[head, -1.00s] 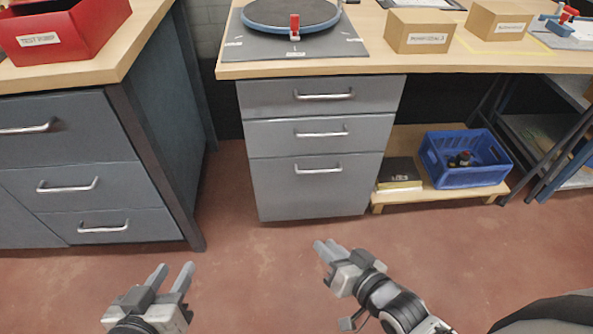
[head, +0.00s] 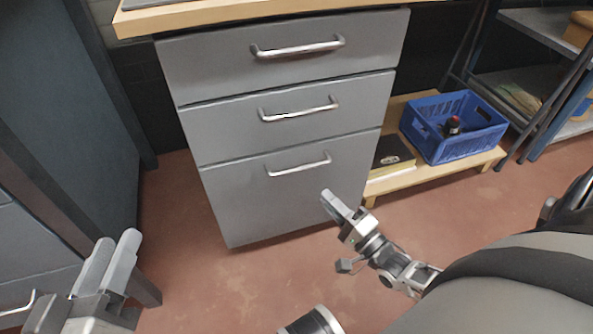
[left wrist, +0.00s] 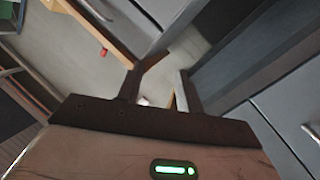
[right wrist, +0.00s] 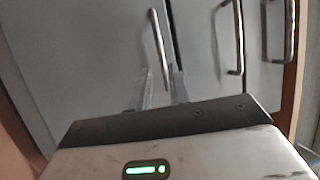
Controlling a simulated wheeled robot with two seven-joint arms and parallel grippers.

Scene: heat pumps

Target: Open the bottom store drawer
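The grey drawer unit under the bench has three stacked drawers, all closed. Its bottom drawer (head: 235,205) is the tallest and has a silver bar handle (head: 299,166). In the right wrist view that handle (right wrist: 158,38) stands just beyond the fingertips, apparently in line with the gap; contact cannot be told. My right gripper (head: 328,196) is in front of the bottom drawer, below and right of the handle, with its fingers slightly parted. My left gripper (head: 117,242) is low at the left, open and empty, away from this unit; its parted fingers show in the left wrist view (left wrist: 160,85).
The middle drawer (head: 225,128) and top drawer (head: 205,65) have similar handles. A low wooden shelf (head: 440,172) at right holds a blue crate (head: 455,142) and a dark box (head: 392,152). A dark cabinet (head: 60,130) stands at left. Red floor is clear in front.

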